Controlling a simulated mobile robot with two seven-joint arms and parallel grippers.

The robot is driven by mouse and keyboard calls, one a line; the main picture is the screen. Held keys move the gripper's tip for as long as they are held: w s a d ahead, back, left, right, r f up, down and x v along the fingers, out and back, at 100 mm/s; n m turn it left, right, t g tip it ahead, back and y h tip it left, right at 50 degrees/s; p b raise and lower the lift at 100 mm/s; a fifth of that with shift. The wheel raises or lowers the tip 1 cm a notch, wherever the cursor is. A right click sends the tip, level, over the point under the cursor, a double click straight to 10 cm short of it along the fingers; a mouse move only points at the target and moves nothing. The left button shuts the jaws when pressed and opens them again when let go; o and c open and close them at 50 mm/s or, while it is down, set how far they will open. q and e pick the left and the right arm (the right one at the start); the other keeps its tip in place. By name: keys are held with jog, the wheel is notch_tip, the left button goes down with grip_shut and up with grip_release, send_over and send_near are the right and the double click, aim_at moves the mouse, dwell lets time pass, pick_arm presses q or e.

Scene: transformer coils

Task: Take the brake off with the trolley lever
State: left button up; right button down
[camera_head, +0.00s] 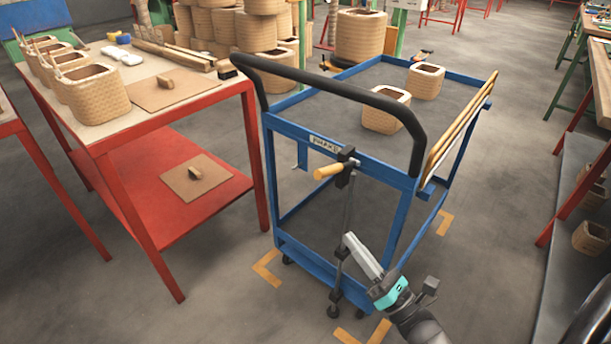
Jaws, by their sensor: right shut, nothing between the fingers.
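The blue trolley (338,149) stands in the middle, with a black push handle (330,92) across its near end. A brake lever with a tan grip (328,171) sits at a dark bracket on the near end, its grip pointing left and roughly level. A thin rod (346,215) runs down from the bracket toward a caster at the floor. My right gripper (349,241) comes in from the lower right, shut and empty. Its tip appears close to the rod, below the lever grip; I cannot tell if they touch. My left gripper is out of view.
Two woven coils (386,112) stand on the trolley's top deck. A red-framed table (140,115) with coils and boards is close on the left. Yellow floor marks (266,268) surround the trolley's wheels. Open floor lies to the right, before a bench (560,215).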

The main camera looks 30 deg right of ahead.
aim_at(338, 168)
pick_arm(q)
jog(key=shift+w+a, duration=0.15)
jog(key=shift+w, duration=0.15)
pick_arm(e)
jog(key=shift+w+a+n+y, duration=0.1)
jog(key=shift+a+n+y, duration=0.05)
jog(key=shift+n+y, duration=0.2)
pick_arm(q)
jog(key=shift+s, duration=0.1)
pick_arm(e)
jog(key=shift+r, duration=0.1)
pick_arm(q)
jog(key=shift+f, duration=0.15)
pick_arm(e)
jog(key=w+r, duration=0.7)
jog(key=w, duration=0.1)
jog(key=shift+w+a+r, duration=0.3)
jog(key=shift+w, duration=0.05)
jog(key=shift+r, duration=0.1)
